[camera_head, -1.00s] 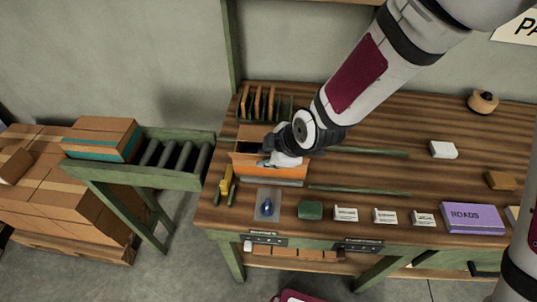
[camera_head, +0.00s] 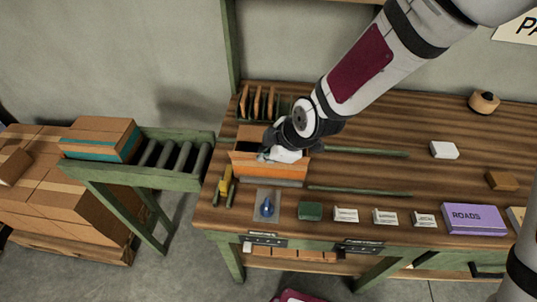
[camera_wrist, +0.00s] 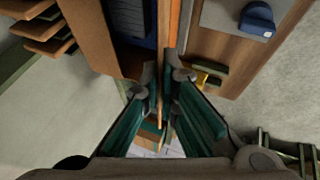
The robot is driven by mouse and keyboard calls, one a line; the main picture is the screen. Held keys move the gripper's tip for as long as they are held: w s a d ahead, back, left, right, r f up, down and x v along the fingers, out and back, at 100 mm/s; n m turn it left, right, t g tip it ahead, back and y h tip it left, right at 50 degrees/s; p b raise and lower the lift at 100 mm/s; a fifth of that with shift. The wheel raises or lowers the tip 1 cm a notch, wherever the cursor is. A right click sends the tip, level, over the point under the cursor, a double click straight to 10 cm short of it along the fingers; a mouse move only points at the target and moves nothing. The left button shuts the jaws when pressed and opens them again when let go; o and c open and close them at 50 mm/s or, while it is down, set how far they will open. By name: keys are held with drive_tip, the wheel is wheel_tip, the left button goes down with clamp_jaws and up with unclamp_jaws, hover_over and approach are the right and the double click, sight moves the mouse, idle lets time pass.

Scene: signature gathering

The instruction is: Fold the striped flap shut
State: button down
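An open cardboard box (camera_head: 250,133) stands at the left end of the wooden bench. Its orange front flap (camera_head: 268,169), with a paler band, slopes outward along the front edge. My gripper (camera_head: 268,155) is low over the box's front side, by this flap, and hides part of the opening. A dark blue item (camera_wrist: 136,20) shows inside the box.
Upright dividers (camera_head: 258,102) stand behind the box. A yellow-handled tool (camera_head: 225,180), a blue stamp-like item (camera_head: 267,207) and a green block (camera_head: 310,211) lie near the front. Green rails (camera_head: 360,190) run right. A roller stand (camera_head: 170,178) is at left.

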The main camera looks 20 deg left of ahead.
drive_tip(key=w+m+g+h+b, duration=0.1)
drive_tip(key=w+g+b, duration=0.1)
drive_tip(key=g+b, duration=0.2)
drive_tip(key=w+a+f+m+g+h+b, duration=0.1)
drive_tip(key=w+g+b, duration=0.1)
drive_tip(key=g+b, duration=0.2)
drive_tip(key=w+f+g+b, duration=0.1)
drive_tip(key=w+g+b, duration=0.2)
drive_tip(key=b, duration=0.3)
drive_tip(key=shift+a+f+m+g+h+b, duration=0.1)
drive_tip(key=shift+a+m+g+h+b, duration=0.3)
drive_tip(key=shift+g, duration=0.5)
drive_tip(key=g+b, duration=0.1)
drive_tip(key=b, duration=0.1)
drive_tip(key=f+m+g+b, duration=0.1)
drive_tip(key=g, duration=0.1)
drive_tip(key=shift+w+b, duration=0.35)
drive_tip(key=shift+g, duration=0.4)
